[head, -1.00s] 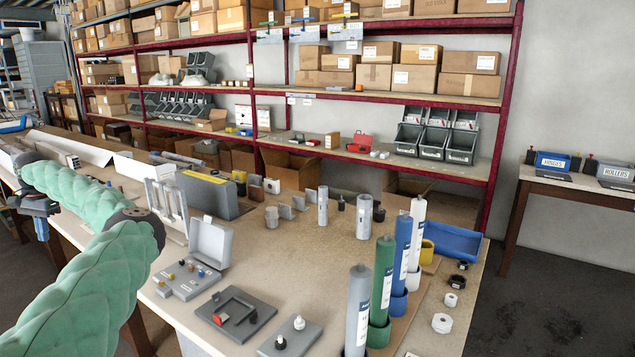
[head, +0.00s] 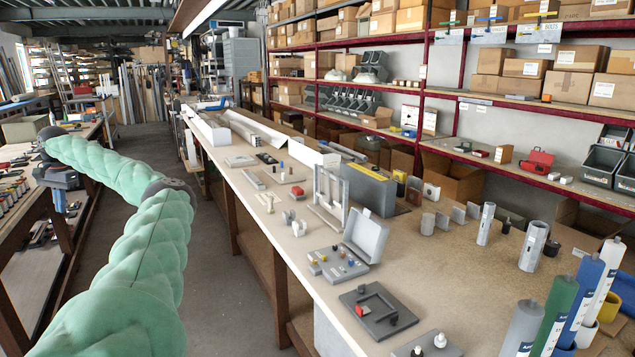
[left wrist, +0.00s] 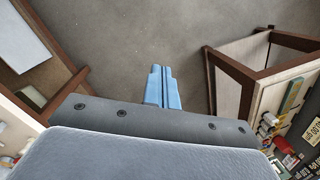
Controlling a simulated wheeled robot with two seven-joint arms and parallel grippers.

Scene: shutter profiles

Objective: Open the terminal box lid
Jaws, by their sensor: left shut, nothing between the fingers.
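The terminal box (head: 338,265) is a low grey base with several small coloured parts on it, on the long workbench in the head view. Its grey lid (head: 366,238) stands raised, leaning back at the rear edge of the base. My left gripper (head: 60,200) is far to the left of the box, past the aisle, beside the other bench. Its blue fingers (left wrist: 162,84) are together and empty in the left wrist view, above the floor. My right gripper is not in view.
A grey plate with a red part (head: 377,310) lies in front of the box. A grey upright frame (head: 330,192) and a grey case (head: 367,190) stand behind it. Tall tubes (head: 556,312) stand at the right. The aisle floor (head: 215,245) is clear.

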